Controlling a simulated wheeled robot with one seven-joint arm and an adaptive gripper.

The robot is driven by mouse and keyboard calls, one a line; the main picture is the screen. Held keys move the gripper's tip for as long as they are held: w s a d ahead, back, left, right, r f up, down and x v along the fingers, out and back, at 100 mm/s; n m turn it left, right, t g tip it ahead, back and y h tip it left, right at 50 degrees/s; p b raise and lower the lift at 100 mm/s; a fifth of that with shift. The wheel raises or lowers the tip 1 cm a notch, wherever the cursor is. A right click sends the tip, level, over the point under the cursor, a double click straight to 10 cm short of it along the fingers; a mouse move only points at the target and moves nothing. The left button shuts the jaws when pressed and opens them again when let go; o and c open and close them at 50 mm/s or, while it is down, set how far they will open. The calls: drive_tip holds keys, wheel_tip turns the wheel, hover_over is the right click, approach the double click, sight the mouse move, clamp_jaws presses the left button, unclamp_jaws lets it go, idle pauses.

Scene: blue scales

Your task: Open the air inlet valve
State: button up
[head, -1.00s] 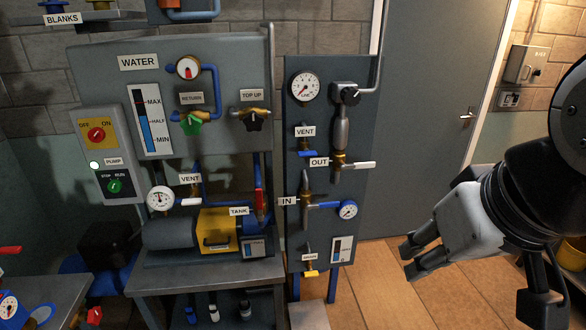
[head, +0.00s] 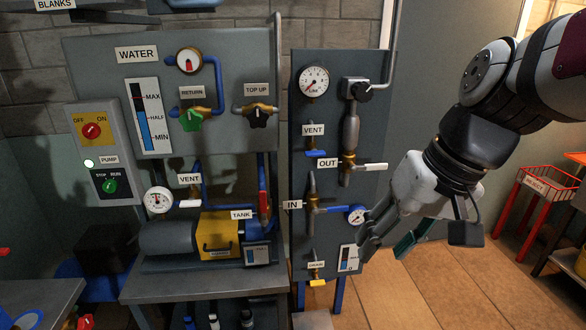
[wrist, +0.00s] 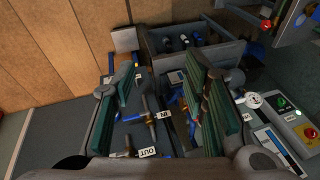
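The panel (head: 330,120) on the right carries an IN label (head: 292,205), which also shows in the wrist view (wrist: 164,115). Beside it, a vertical pipe with brass fittings (head: 312,205) has a blue horizontal part (head: 332,209) reaching right toward a small blue-rimmed gauge (head: 356,214). This blue part lies crosswise to the pipe; I cannot tell whether it is all handle. My gripper (head: 388,242) is open and empty, to the right of the panel's lower half. In the wrist view its green-padded fingers (wrist: 168,95) are spread, with the IN label between them.
Above IN are the OUT valve with a white handle (head: 372,166) and the VENT valve with a blue one (head: 322,163). A yellow drain handle (head: 318,283) is below. The water unit (head: 100,65) stands left. A red reject basket (head: 548,182) is at far right.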

drive_tip(key=w+a+f+m+g+y+b, duration=0.1)
drive_tip(key=w+f+y+b, duration=0.1)
drive_tip(key=w+f, duration=0.35)
drive_tip(key=w+f+y+b, duration=0.2)
drive_tip(key=w+f, duration=0.1)
drive_tip(key=w, duration=0.5)
drive_tip(key=m+t+y+b, duration=0.7)
drive_tip(key=t+b, duration=0.3)
drive_tip(key=b, duration=0.1)
approach(339, 210)
drive_tip(key=x, duration=1)
drive_tip(key=shift+w+a, duration=0.25)
drive_tip(key=shift+w, duration=0.05)
clamp_jaws()
